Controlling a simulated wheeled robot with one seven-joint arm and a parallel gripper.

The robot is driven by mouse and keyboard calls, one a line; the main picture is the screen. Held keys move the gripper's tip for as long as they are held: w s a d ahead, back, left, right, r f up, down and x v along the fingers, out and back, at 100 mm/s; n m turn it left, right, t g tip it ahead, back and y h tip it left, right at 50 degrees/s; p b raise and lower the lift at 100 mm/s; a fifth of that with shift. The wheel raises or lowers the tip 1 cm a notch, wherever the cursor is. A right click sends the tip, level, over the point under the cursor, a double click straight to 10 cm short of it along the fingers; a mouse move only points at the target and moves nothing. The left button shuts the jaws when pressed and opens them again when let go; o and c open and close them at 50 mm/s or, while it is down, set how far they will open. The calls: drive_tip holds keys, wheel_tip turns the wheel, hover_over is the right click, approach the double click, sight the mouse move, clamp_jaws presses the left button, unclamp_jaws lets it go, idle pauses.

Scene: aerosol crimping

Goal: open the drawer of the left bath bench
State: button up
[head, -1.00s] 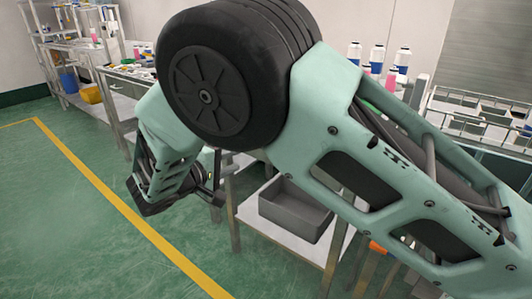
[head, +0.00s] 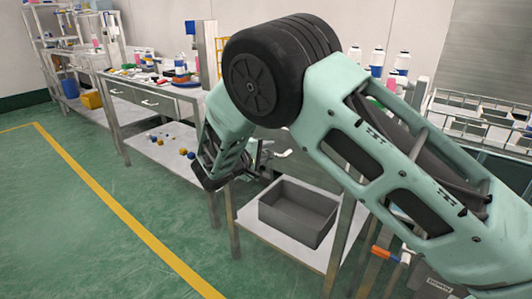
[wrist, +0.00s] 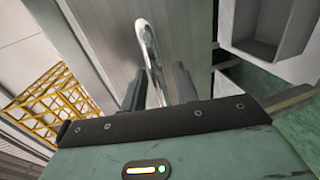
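In the wrist view a curved silver handle (wrist: 148,42) stands out from a grey metal front (wrist: 112,35). My gripper (wrist: 157,78) has its two dark fingers apart, one on each side of the handle. I cannot tell whether either finger touches it. The front looks closed, though its edges are only partly in view. In the head view my gripper (head: 263,156) is partly hidden behind my arm, above a bench shelf with a grey bin. My arm hides most of that bench's front and top.
The grey bin (head: 298,213) stands on the low shelf (head: 262,229). A yellow grid (wrist: 62,95) shows at left in the wrist view. The green floor at left is clear.

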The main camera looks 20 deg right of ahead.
clamp_jaws()
drive_tip(key=f+v, duration=0.3)
drive_tip(key=v, duration=1.1)
drive_tip(key=a+f+v, duration=0.1)
drive_tip(key=f+v, duration=0.2)
drive_tip(key=v, duration=1.1)
drive_tip(key=shift+s+p, duration=0.35)
drive_tip(key=shift+s, duration=0.1)
drive_tip(key=shift+a+r, duration=0.1)
unclamp_jaws()
drive_tip(key=shift+a, duration=0.1)
drive_tip(key=p+v, duration=0.1)
drive_tip(key=v, duration=1.6)
